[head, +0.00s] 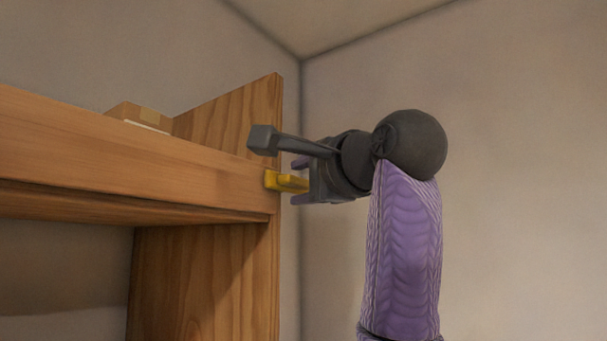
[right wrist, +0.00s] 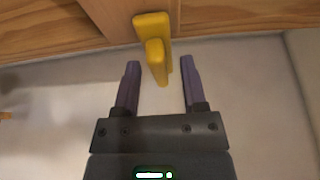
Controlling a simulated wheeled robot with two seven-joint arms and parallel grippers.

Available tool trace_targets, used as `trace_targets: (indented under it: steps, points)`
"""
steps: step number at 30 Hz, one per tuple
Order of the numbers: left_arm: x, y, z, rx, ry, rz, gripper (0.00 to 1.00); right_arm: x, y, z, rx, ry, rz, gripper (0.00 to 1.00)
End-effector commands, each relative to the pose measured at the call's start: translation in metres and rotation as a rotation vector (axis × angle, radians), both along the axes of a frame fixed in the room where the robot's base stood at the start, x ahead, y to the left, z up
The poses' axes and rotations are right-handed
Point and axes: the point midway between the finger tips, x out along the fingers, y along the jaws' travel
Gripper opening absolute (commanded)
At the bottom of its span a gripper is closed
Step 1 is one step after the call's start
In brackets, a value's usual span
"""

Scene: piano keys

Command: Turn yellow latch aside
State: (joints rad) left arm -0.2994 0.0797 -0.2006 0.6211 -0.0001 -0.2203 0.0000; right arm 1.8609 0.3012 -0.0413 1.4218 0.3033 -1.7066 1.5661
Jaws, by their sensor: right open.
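The yellow latch (head: 286,181) sits on the right end of the wooden shelf, at its front board. In the right wrist view the latch (right wrist: 156,48) shows a flat plate against the wood and a lever sticking out toward my gripper. My right gripper (head: 296,181) is at the latch from the right. In the wrist view its purple fingers (right wrist: 158,75) are apart, with the lever's end between them and gaps on both sides. I cannot tell whether either finger touches it. My left gripper is in neither view.
The wooden shelf (head: 130,155) fills the left side, with a raised side panel (head: 240,110) at its right end. A small cardboard box (head: 140,112) rests on top. Right of the shelf there is open room before the plain wall (head: 530,180).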

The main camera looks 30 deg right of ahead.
Motion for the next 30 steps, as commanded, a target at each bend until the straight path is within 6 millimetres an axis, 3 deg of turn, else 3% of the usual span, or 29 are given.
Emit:
trace_targets:
  steps: [2, 9, 20, 30]
  points:
    - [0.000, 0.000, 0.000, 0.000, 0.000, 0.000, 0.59, 0.000, 0.000, 0.000, 0.000, 0.000, 0.000, 0.52]
    - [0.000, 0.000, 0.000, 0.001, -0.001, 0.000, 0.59, 0.000, 0.000, 0.000, 0.000, 0.001, 0.000, 0.01]
    - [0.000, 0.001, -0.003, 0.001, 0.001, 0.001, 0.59, 0.000, 0.000, -0.002, -0.023, -0.006, 0.000, 0.00]
    - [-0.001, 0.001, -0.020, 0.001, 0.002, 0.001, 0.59, 0.000, 0.000, -0.005, -0.221, -0.088, 0.001, 0.00]
